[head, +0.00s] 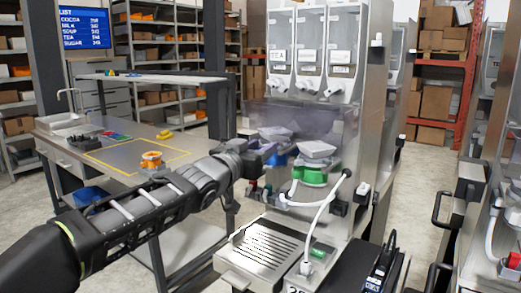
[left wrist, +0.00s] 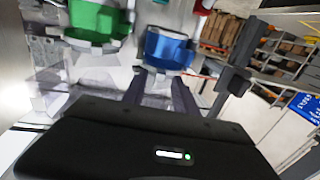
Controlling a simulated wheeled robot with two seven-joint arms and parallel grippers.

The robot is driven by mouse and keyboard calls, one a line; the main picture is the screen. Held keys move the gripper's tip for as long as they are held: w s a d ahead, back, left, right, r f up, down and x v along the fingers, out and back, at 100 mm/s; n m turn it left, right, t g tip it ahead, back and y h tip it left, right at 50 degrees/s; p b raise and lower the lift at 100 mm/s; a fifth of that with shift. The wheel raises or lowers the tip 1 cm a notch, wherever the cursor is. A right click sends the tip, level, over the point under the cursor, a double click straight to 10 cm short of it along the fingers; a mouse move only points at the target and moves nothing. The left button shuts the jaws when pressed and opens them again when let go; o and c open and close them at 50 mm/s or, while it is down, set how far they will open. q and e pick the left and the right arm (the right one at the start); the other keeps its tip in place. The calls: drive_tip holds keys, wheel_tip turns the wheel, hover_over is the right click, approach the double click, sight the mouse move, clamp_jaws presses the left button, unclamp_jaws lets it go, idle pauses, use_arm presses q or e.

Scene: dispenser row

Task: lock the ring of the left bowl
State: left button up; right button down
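The left bowl shows in the head view as a grey top (head: 275,133) above a blue ring (head: 279,160); my gripper hides part of it. The blue ring also shows in the left wrist view (left wrist: 168,50), just beyond the fingertips. To its right in the head view is another bowl (head: 318,149) with a green ring (head: 312,174). My left gripper (head: 268,152) is beside the blue ring. In the left wrist view its two fingers (left wrist: 160,80) stand apart with nothing between them; contact with the ring cannot be told. My right gripper cannot be clearly identified.
A white hose (head: 322,215) arches in front. A slotted drip tray (head: 264,248) lies below. A work table (head: 125,155) with an orange item (head: 151,160) stands at left.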

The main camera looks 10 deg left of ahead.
use_arm(q)
drive_tip(key=shift+c, duration=0.4)
clamp_jaws()
